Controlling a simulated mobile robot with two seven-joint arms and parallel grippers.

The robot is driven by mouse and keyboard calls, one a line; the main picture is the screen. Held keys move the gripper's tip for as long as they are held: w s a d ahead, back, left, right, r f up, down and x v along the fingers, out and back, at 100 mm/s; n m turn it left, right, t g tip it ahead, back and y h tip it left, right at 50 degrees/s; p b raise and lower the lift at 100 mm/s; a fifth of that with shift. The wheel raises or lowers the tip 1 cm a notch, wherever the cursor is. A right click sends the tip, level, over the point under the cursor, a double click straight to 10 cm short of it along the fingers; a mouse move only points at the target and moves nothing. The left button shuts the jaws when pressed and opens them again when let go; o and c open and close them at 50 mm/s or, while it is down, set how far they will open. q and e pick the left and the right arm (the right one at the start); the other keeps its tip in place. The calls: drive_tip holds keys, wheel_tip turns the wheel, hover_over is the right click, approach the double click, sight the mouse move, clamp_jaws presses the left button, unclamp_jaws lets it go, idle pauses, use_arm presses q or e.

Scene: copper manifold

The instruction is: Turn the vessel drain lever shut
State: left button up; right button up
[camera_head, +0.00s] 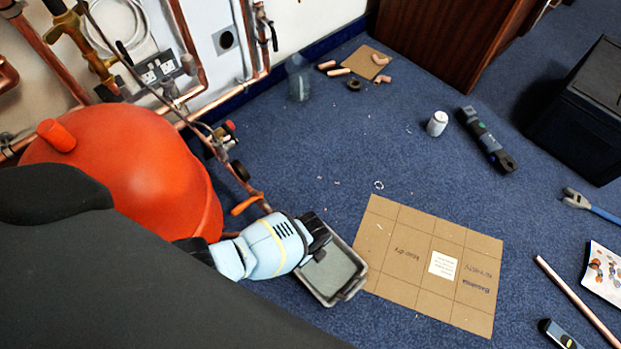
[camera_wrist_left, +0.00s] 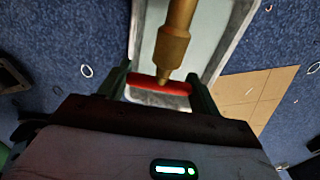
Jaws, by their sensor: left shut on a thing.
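The orange-red vessel (camera_head: 130,165) stands at the left in the head view. My left gripper (camera_head: 316,236) reaches past it, low over a grey tray (camera_head: 352,292). In the left wrist view, a red lever (camera_wrist_left: 160,85) lies crosswise between the two fingers of my left gripper (camera_wrist_left: 158,92), which is shut on it. A brass drain fitting (camera_wrist_left: 172,45) comes down in front of the lever, over the pale inside of the tray. In the head view the red lever and brass fitting are hidden behind my gripper. My right gripper is in neither view.
Copper pipes (camera_head: 185,45) run along the wall, and an orange handle (camera_head: 245,205) sits on a pipe near my left wrist. A flat cardboard sheet (camera_head: 410,250) lies right of the tray.

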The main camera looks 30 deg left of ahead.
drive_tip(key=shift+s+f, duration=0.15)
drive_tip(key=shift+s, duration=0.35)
use_arm(q)
drive_tip(key=o, duration=1)
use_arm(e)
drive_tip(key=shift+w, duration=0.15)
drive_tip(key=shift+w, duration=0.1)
